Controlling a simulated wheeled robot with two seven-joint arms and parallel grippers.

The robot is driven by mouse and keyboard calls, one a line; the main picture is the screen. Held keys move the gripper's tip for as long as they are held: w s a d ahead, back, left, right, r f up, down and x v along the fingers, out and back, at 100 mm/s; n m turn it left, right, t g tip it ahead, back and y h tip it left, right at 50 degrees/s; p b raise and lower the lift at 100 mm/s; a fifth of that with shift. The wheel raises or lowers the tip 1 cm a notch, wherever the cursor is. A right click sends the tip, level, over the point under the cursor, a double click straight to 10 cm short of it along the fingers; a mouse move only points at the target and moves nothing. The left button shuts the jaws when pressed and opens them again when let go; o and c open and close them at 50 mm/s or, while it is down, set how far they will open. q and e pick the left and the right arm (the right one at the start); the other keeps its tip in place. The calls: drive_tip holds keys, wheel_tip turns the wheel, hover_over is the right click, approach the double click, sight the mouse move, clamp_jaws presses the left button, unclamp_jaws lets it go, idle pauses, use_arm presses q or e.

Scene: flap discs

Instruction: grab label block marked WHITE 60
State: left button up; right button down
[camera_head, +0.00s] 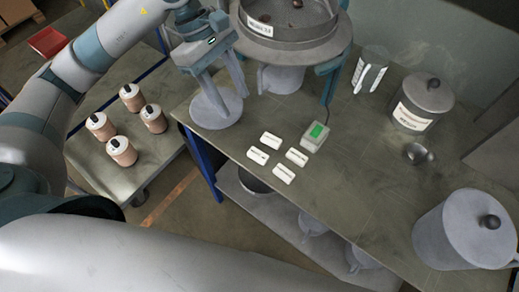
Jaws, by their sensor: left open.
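Several small white label blocks lie in a cluster on the grey table: a back one (270,140), a left one (257,155), a right one (297,157) and a front one (284,173). Each carries dark print too small to read, so I cannot tell which is WHITE 60. My left gripper (225,92) is open, fingers pointing down over the table's back left part. It is behind and left of the blocks, apart from them, with nothing seen between its fingers. My right gripper is out of view.
A grey pan on a stand (293,47) is beside my left gripper. A small device with a green screen (315,137) stands just behind the blocks. Lidded pots (420,105) (462,232), a metal cup (417,154) and a clear beaker (370,72) stand right. Capped canisters (121,150) stand on a cart left.

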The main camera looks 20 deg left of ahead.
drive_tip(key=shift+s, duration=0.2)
use_arm(q)
drive_tip(key=shift+f, duration=0.1)
drive_tip(key=p, duration=0.5)
approach(258, 156)
drive_tip(key=shift+w+d+f, duration=0.15)
drive_tip(key=shift+d+f, duration=0.05)
drive_tip(key=shift+f, duration=0.2)
drive_tip(key=shift+w+d+f, duration=0.1)
drive_tip(key=shift+d+f, duration=0.05)
drive_tip(key=shift+f, duration=0.3)
drive_tip(key=shift+d+f, duration=0.1)
drive_tip(key=shift+f, duration=0.2)
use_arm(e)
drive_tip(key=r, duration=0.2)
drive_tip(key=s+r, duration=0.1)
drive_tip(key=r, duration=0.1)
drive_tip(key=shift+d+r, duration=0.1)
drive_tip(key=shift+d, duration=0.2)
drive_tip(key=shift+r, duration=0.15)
